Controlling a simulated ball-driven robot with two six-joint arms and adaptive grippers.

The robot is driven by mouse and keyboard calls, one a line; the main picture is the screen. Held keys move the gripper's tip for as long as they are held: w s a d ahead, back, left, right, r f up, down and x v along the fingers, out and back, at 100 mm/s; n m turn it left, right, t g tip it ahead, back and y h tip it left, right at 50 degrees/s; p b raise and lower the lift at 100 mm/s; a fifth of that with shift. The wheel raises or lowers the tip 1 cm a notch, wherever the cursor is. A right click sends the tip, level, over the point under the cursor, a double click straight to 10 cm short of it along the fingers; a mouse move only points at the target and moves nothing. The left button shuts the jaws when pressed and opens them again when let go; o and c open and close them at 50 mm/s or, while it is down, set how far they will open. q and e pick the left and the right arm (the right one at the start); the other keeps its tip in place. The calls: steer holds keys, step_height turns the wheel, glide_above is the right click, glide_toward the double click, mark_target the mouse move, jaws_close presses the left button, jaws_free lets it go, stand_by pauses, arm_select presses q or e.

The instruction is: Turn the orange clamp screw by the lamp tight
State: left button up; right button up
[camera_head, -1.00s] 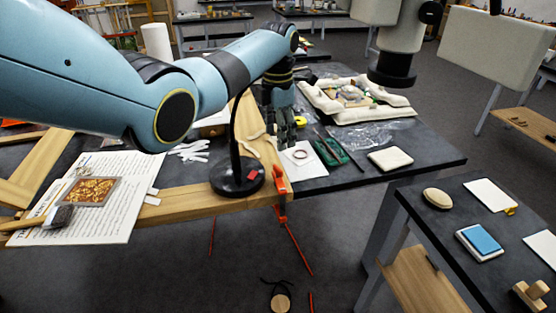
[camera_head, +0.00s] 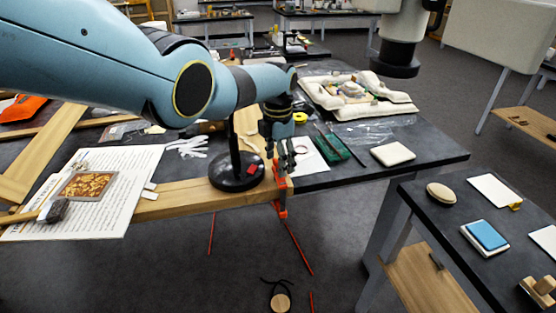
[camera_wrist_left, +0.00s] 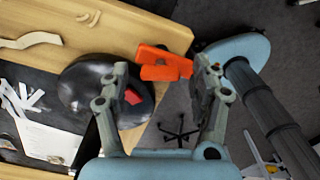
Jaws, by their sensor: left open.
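The orange clamp (camera_head: 282,200) grips the front edge of the wooden beam, right of the lamp. In the head view my left gripper (camera_head: 285,158) hangs over its top and hides part of it. In the left wrist view the orange clamp (camera_wrist_left: 163,63) shows between the open, empty fingers of my left gripper (camera_wrist_left: 165,70), with a gap on the right side. I cannot tell whether a finger touches it. The lamp's round black base (camera_head: 237,173) stands just left; the base (camera_wrist_left: 82,88) is close to the left finger in the wrist view. My right gripper is not in view.
The wooden beam (camera_head: 185,200) runs along the bench front. A printed sheet (camera_head: 110,200) with a gilt piece (camera_head: 87,185) lies at left. A green tray (camera_head: 332,148) and a pale block (camera_head: 393,154) lie right.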

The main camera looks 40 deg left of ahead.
arm_select(q)
steer(key=c, duration=1.2)
steer(key=shift+o, duration=0.2)
steer(key=shift+m, duration=0.4)
